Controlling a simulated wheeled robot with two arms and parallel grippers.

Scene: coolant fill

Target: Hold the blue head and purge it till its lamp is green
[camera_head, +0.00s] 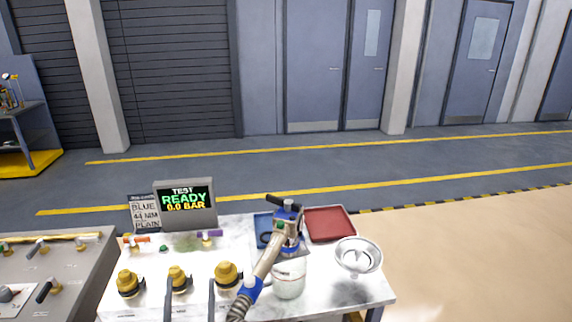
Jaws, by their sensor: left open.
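The blue head (290,216) with a black lever on top stands at the blue tray (262,225) on the white bench. A pale hose (268,260) with a blue band runs from it down toward the lower edge. A small green spot shows on its near side; I cannot tell if that is its lamp. My left gripper (190,298) appears as two dark upright fingers at the bottom, open and empty, left of and nearer than the blue head, apart from it. My right gripper is not in view.
A clear jar (289,279) stands in front of the head, beside a metal bowl (358,255) and red tray (330,224). Several yellow-and-black fittings (128,282) stand along the front. A screen (186,203) reads "TEST READY 0.0 BAR"; a sign (145,213) reads "BLUE 44 MM PLAIN".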

